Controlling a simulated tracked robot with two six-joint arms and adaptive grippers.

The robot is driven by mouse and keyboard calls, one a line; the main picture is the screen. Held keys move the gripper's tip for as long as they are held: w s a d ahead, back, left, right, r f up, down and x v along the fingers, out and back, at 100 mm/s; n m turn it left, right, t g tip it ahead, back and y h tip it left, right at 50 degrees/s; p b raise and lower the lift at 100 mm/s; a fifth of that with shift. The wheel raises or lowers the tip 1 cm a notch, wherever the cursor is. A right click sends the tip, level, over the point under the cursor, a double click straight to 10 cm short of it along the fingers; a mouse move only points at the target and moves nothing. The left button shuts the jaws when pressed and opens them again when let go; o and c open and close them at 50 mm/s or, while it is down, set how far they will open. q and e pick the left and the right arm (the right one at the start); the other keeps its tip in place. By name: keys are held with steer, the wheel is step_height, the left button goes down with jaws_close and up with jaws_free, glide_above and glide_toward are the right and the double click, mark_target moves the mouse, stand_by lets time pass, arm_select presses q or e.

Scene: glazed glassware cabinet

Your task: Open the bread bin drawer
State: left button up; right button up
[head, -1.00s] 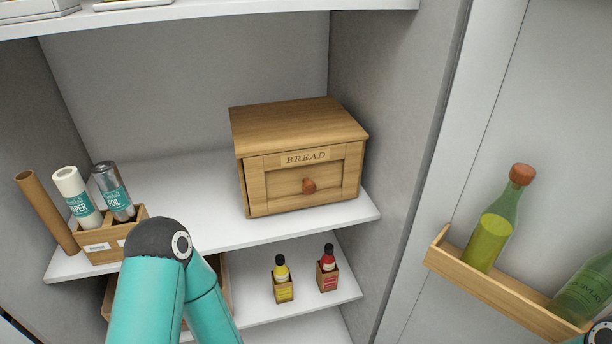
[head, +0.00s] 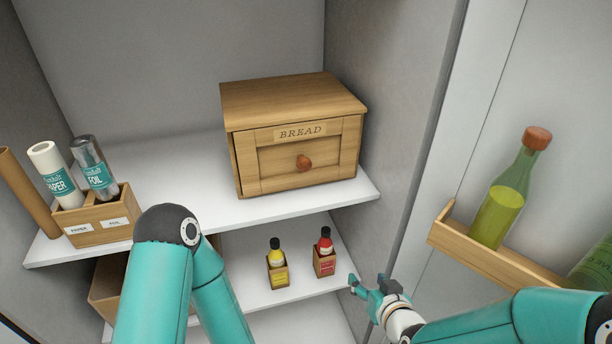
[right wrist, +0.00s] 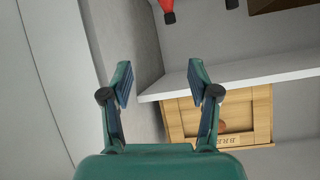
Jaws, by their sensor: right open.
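The wooden bread bin (head: 290,97) stands on the cabinet's upper white shelf, its drawer front (head: 336,150) shut, with a round reddish-brown knob (head: 304,162) and a BREAD label. In the right wrist view the bin (right wrist: 257,112) appears upside down, partly behind my right finger. My right gripper (head: 368,284) is open and empty, below and right of the bin, near the shelf's right end and apart from the knob. Its two fingers also show in the right wrist view (right wrist: 160,82). My left arm is at the lower left; its gripper is not visible.
Two small sauce bottles, yellow (head: 277,262) and red (head: 324,252), stand on the lower shelf. A roll holder (head: 98,220) is at the upper shelf's left. The open door at right carries a rack (head: 480,258) with green bottles. Space before the drawer looks clear.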

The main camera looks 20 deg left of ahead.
mark_target(306, 166)
steer(key=w+a+r+n+t+y+b, duration=0.1)
steer(key=a+r+n+t+y, duration=0.1)
steer(key=a+r, duration=0.5)
steer(key=a+r+n+t+y+b, duration=0.1)
steer(key=a+r+t+y, duration=0.15)
steer(key=r, duration=0.85)
arm_select(q)
steer(key=r+p, duration=0.1)
steer(key=p, duration=0.3)
steer(key=shift+r+p, duration=0.35)
steer(key=shift+p, duration=0.05)
arm_select(e)
steer(key=x, duration=1.6)
steer(key=shift+w+a, duration=0.15)
steer(key=shift+a, duration=0.15)
